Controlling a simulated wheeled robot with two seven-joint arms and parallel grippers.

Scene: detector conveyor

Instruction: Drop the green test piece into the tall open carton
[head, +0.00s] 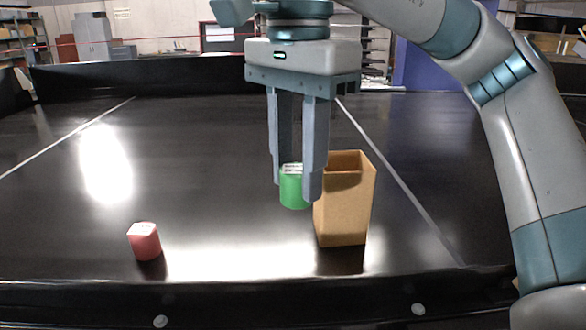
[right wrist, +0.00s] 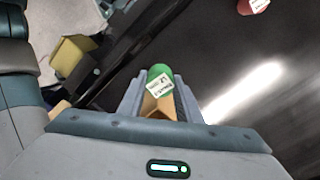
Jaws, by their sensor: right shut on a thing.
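My right gripper (head: 295,192) points down, its two fingers closed around the green test piece (head: 293,190). The piece is a short green cylinder with a white printed label on top; it also shows between the fingers in the right wrist view (right wrist: 160,74). The tall open carton (head: 343,212) is brown cardboard, stands upright on the black belt and is open at the top. In the head view the held piece is just left of the carton, and one finger covers part of the carton's left edge. Part of the carton shows between the fingers in the right wrist view (right wrist: 163,106). My left gripper is not in view.
A red piece (head: 144,241) with a pale top stands on the black belt (head: 215,215) at the front left; it also shows in the right wrist view (right wrist: 252,6). A yellowish box (right wrist: 72,60) lies beyond the conveyor's edge. The belt's left and middle are mostly clear.

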